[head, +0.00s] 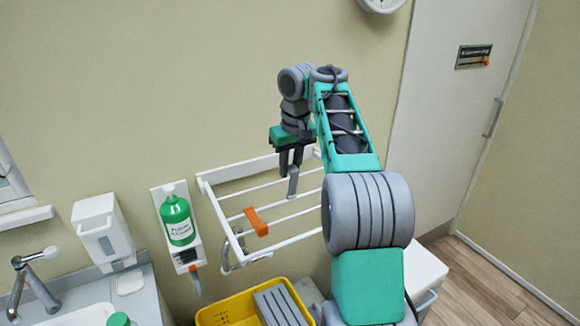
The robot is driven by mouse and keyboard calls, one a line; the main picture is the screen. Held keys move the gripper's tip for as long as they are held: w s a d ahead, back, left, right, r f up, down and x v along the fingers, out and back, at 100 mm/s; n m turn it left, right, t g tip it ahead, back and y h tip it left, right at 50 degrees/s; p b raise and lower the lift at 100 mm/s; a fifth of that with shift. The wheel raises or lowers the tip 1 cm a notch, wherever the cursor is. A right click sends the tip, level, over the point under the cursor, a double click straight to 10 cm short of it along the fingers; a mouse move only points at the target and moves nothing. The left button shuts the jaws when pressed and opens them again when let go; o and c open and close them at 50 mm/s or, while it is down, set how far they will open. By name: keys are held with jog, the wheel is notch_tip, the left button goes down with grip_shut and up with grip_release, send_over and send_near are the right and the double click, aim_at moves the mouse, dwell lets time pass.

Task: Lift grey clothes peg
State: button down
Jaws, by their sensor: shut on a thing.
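My gripper (290,165) points down in front of the wall, over the white wall rack (205,190). Its dark fingers are shut on the grey clothes peg (293,184), which hangs below the fingertips. The peg's upper end is hidden between the fingers. In the picture the peg overlaps the rack's bars; I cannot tell whether it touches one.
An orange peg (256,222) sits on the rack's front left bars. A green soap bottle (176,219) hangs on the wall at left. A yellow crate (240,312) holding a grey ribbed thing (281,306) stands below. A sink (85,315) is at lower left.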

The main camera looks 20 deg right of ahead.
jog(key=shift+f, duration=0.1)
jog(key=c, duration=1.2)
grip_release()
jog(key=shift+a, duration=0.1)
